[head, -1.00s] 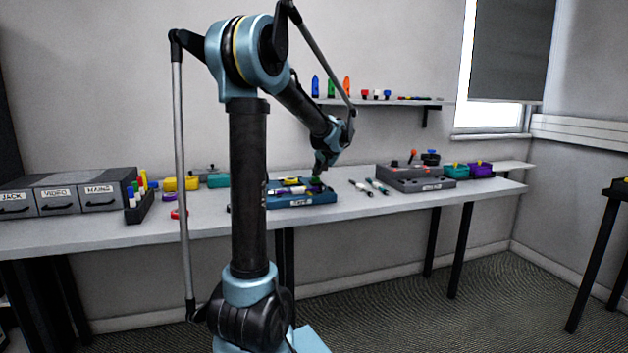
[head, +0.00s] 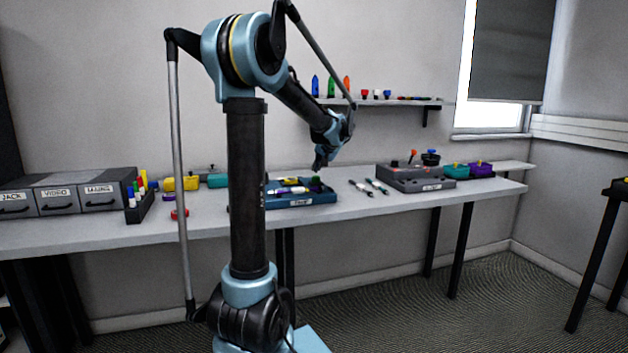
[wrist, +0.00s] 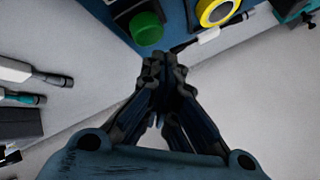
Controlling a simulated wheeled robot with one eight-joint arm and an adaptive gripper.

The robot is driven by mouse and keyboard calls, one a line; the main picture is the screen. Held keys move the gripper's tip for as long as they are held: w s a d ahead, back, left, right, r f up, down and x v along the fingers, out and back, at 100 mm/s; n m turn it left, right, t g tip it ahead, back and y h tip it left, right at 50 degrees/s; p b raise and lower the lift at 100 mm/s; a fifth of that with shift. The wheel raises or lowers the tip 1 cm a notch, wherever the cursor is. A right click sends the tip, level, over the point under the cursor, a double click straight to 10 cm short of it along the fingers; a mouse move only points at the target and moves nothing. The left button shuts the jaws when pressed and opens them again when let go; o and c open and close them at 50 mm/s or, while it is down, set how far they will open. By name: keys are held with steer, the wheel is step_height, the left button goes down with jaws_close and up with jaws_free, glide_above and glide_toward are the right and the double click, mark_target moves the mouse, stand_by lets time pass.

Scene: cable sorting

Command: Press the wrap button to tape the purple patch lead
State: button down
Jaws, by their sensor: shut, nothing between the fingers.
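A blue wrapping machine (head: 322,200) with a label on its front stands on the bench. Its green button (wrist: 146,28) shows near the top of the wrist view, and green also shows at its right end in the head view (head: 315,183). A yellow ring (wrist: 216,10) sits on the machine right of the button. My gripper (wrist: 163,58) is shut and empty, its tips just beside the green button in the wrist picture. In the head view my gripper (head: 320,163) hangs above the machine, apart from the button.
Two leads with white (head: 360,188) and teal (head: 377,186) ends lie right of the machine. A grey box (head: 430,184) stands beyond, with teal (head: 455,171) and purple (head: 482,169) bins. Labelled drawers (head: 56,199) stand at left. Bench between machine and leads is clear.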

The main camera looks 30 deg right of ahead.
mark_target(318, 177)
steer(key=shift+r, duration=0.1)
steer(key=shift+r, duration=2.9)
steer(key=s+a+f+n+g, duration=0.1)
steer(key=s+a+f, duration=0.2)
steer(key=a, duration=0.8)
steer(key=s+a+f+n+g+y, duration=0.1)
steer(key=s+a+f+n, duration=0.1)
steer(key=a, duration=0.9)
steer(key=s+a+f+n+g+y, duration=0.1)
steer(key=s+a+f+n, duration=0.1)
steer(key=a, duration=0.9)
steer(key=shift+s+a+f+g, duration=0.1)
steer(key=shift+s+f+g, duration=0.2)
steer(key=shift+s+f, duration=0.6)
steer(key=s+a+f+n+g, duration=0.1)
steer(key=s+a+f+n, duration=0.2)
steer(key=s+a+f, duration=0.3)
steer(key=s+a+f+n+g, duration=0.2)
steer(key=s+a+f, duration=0.5)
steer(key=s+f, duration=0.5)
steer(key=s, duration=0.4)
steer(key=shift+a+n+h, duration=0.3)
steer(key=shift+n+h, duration=0.1)
